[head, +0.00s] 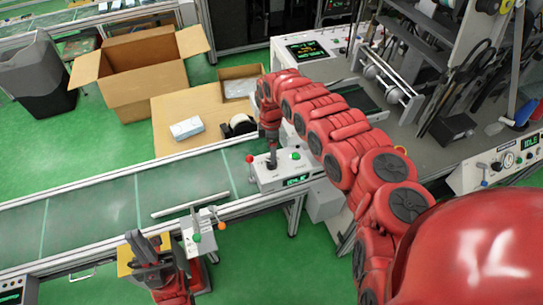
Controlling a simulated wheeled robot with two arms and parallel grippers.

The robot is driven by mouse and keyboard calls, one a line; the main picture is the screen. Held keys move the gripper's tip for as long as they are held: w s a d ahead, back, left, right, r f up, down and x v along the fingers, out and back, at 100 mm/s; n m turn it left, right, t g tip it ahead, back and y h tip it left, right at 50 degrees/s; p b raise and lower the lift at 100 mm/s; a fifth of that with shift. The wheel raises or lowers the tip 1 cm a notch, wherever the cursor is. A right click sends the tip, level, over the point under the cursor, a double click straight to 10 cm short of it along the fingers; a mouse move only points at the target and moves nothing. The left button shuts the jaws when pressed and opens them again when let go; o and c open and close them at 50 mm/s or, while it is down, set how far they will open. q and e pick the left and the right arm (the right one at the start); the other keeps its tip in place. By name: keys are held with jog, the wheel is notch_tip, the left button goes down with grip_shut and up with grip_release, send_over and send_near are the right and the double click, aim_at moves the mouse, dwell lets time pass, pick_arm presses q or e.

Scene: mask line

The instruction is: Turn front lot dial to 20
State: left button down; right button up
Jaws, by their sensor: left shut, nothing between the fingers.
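A white control box (268,181) with a green-lit display (297,180), a red knob and a green button stands at the near edge of the conveyor. The dial itself cannot be made out; my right gripper and wrist cover part of the box's top. My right gripper (272,160) points down at the box top, at or just above it; its fingers are too small to tell open from shut. My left gripper (143,246) is shut and empty at the lower left, in front of the conveyor and apart from the control box.
A small white box (200,236) with green and orange buttons stands just right of my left gripper. The green conveyor (130,206) runs across. Behind it are an open carton (130,82), a white pack (187,128) and a roll (240,124). Machinery fills the right.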

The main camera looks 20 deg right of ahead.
notch_tip(320, 180, down, 4)
jog(key=shift+a+r, duration=0.1)
jog(key=shift+a, duration=0.05)
jog(key=shift+s+f, duration=0.1)
jog(key=shift+f, duration=0.6)
grip_shut()
